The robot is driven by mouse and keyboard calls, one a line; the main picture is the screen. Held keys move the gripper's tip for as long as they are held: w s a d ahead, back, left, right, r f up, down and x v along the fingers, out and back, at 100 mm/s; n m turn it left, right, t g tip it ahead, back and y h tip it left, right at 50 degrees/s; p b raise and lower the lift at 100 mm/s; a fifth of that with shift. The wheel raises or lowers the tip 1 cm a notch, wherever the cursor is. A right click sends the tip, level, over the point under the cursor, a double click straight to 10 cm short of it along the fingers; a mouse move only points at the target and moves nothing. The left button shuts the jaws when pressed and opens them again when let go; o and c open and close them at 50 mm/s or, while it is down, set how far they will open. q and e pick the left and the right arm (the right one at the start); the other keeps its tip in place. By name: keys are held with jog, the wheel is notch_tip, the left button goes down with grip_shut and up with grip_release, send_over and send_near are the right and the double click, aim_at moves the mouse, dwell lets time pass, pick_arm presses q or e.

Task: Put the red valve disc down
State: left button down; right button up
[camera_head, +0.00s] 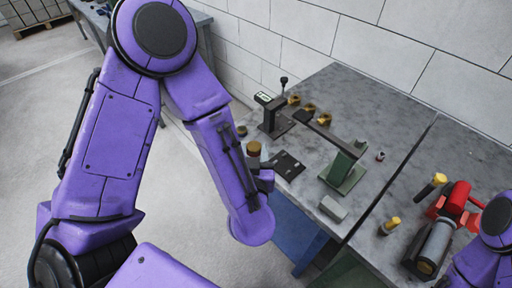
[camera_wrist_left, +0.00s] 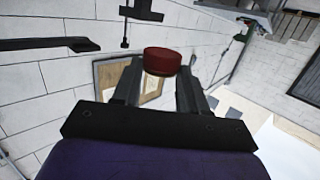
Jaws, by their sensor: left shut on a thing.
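The red valve disc (camera_wrist_left: 162,60) shows in the left wrist view as a short dark red cylinder between the two dark fingers of my left gripper (camera_wrist_left: 160,72), which is shut on it. In the head view my purple left forearm slopes down in front of the near left table edge, and dark gripper parts (camera_head: 264,178) show beside it. A brown-topped round piece (camera_head: 254,148) shows just above these parts; I cannot tell whether it is the disc. My right arm shows only at the lower right corner, its gripper out of frame.
The grey worktop (camera_head: 375,100) carries a black plate (camera_head: 287,165), a green bracket stand (camera_head: 343,170), a grey block (camera_head: 333,208), several brass fittings (camera_head: 309,108) and a post tool (camera_head: 271,115). A red and grey pump unit (camera_head: 440,230) lies at right. The back right of the top is clear.

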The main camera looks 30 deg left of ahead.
aim_at(254, 146)
pick_arm(q)
jog(key=w+f+b, duration=0.1)
jog(key=b, duration=0.1)
jog(key=w+a+f+b, duration=0.2)
jog(key=w+b, duration=0.1)
jog(key=shift+b, duration=0.3)
jog(key=w+a+f+p, duration=0.1)
jog(key=w+f, duration=0.1)
jog(key=w+a+f, duration=0.1)
jog(key=w+f, duration=0.1)
jog(key=w, duration=0.1)
jog(key=w+a+f+p, duration=0.1)
jog(key=w+f, duration=0.1)
jog(key=w, duration=0.1)
jog(key=shift+a+f+p, duration=0.25)
jog(key=shift+a+p, duration=0.05)
jog(key=shift+a, duration=0.05)
notch_tip(254, 146, down, 3)
jog(key=shift+w+r, duration=0.1)
jog(key=shift+r, duration=0.1)
jog(key=shift+f, duration=0.45)
pick_arm(e)
notch_tip(254, 146, down, 4)
jog(key=shift+f, duration=0.15)
pick_arm(q)
jog(key=shift+f, duration=0.15)
jog(key=c, duration=0.6)
grip_release()
pick_arm(e)
jog(key=shift+f, duration=0.1)
